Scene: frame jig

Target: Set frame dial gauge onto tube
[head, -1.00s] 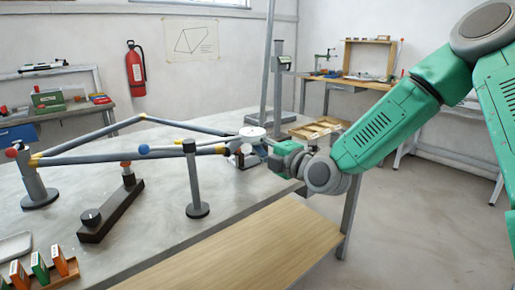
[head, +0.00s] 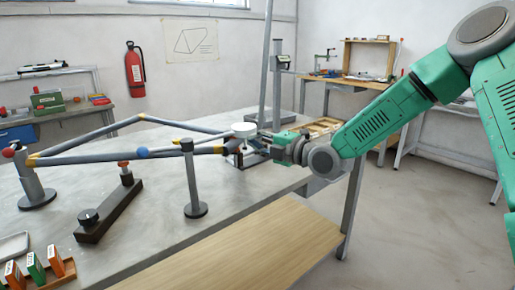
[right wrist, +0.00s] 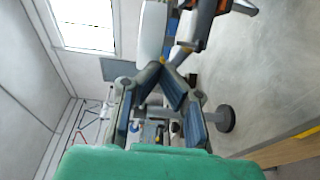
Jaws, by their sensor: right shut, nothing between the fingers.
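The dial gauge, a white round disc (head: 244,130), shows at the right end of the near dark tube (head: 130,154) in the head view; I cannot tell if it is seated on it. My right gripper (head: 263,137) is just right of the gauge. In the right wrist view, my right gripper (right wrist: 161,68) has its fingertips together with nothing between them. A white rounded shape (right wrist: 153,30), likely the gauge, lies just past the tips; contact is unclear. My left gripper is out of view.
A post (head: 194,180) stands under the near tube, and a post with a red knob (head: 35,185) at the left. A dark bar fixture (head: 110,208) lies between them. A wooden tray (head: 322,127) and a tall stand (head: 277,90) are behind my gripper. The front right tabletop (head: 250,182) is clear.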

